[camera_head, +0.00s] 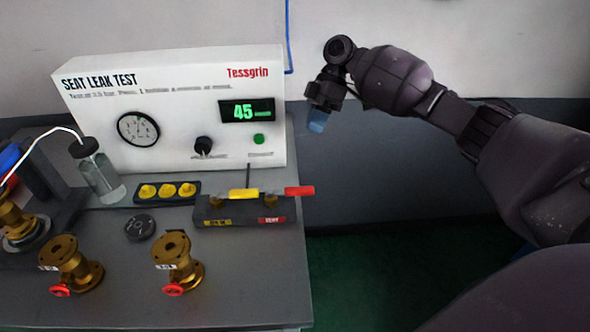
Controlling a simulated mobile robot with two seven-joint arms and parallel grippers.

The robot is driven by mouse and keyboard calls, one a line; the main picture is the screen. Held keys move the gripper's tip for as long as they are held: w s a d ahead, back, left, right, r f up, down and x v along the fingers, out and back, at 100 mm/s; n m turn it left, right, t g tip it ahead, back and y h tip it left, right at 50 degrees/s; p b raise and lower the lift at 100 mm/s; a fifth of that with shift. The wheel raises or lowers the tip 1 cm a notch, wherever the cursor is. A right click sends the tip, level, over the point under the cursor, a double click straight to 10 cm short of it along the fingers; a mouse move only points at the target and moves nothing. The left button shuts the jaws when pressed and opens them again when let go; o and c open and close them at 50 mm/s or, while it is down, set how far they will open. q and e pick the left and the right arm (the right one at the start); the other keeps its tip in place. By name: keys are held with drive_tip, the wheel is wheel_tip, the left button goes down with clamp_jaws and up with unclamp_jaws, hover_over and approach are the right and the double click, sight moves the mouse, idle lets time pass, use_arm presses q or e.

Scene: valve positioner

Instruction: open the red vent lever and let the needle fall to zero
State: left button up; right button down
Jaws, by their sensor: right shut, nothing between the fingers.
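The red vent lever (299,191) lies level at the right end of a dark valve block (240,212), its tip reaching past the table's right edge. A red label (271,220) sits below it on the block. The round gauge (138,129) is on the white test panel (180,95); its needle is too small to read. My right gripper (317,122) is shut and empty, fingers pointing down, above and to the right of the red lever and apart from it. My left gripper is not in view.
A yellow lever (243,193) is beside the red one. The panel has a green display (247,111) reading 45, a black knob (203,146) and a green button (259,139). Two brass valves (71,264) (178,262) stand in front. A bottle (97,170) stands left. Right of the table is open floor.

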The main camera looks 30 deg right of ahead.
sight(290, 191)
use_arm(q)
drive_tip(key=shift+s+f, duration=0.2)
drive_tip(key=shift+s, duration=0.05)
use_arm(e)
drive_tip(key=shift+s+n, duration=0.15)
drive_tip(key=shift+n, duration=0.15)
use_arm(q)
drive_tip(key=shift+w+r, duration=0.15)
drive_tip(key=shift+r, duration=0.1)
use_arm(e)
drive_tip(key=s+a+f, duration=0.6)
drive_tip(key=a+f, duration=0.1)
drive_tip(key=f, duration=0.1)
drive_tip(key=shift+s, duration=0.1)
